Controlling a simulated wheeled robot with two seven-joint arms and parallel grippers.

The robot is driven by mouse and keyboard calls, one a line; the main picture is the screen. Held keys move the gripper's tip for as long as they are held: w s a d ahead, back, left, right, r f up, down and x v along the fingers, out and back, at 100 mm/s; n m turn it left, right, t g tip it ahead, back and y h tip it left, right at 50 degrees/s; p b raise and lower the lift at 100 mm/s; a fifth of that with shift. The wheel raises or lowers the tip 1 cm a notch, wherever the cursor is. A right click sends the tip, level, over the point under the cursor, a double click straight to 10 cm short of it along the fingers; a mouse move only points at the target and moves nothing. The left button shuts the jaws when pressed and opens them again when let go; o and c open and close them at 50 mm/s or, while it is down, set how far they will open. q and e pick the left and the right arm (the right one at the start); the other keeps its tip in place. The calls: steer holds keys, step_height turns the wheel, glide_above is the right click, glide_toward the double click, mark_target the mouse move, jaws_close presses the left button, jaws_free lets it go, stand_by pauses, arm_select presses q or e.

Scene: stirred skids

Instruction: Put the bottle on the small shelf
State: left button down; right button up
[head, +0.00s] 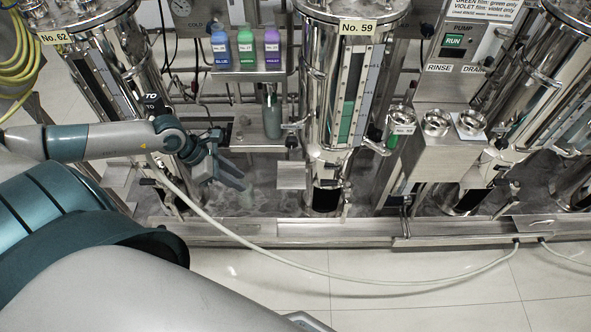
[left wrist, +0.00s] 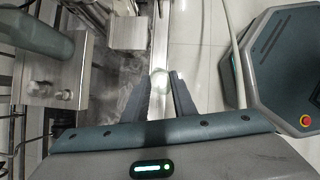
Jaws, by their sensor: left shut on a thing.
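My left gripper (head: 226,180) is low in front of the machine, left of the column marked No. 59. In the left wrist view its fingers (left wrist: 161,80) are shut on a small, pale, clear round thing (left wrist: 160,77), which looks like the end of a bottle. Most of it is hidden, and I cannot make it out clearly in the head view. A grey-green bottle-like cylinder (head: 271,116) stands on a metal ledge behind; it also shows in the left wrist view (left wrist: 46,32). I cannot tell which ledge is the small shelf. My right gripper is out of view.
Blue (head: 221,50), green (head: 246,48) and violet (head: 272,49) bottles stand on a rack above. Steel columns (head: 325,110) flank the space. The tiled floor in front is mostly clear.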

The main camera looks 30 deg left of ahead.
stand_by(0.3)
arm_select(q)
steer(key=w+d, duration=0.2)
steer(key=w, duration=0.4)
steer(key=w+d, duration=0.2)
steer(key=w, duration=0.5)
steer(key=shift+d, duration=0.3)
steer(key=shift+w, duration=0.1)
steer(key=w, duration=0.2)
steer(key=w+d, duration=0.1)
steer(key=shift+w+d+f, duration=0.1)
steer(key=shift+w+d, duration=0.05)
steer(key=shift+w, duration=0.2)
steer(key=c, duration=1.5)
jaws_free()
steer(key=shift+o, duration=0.2)
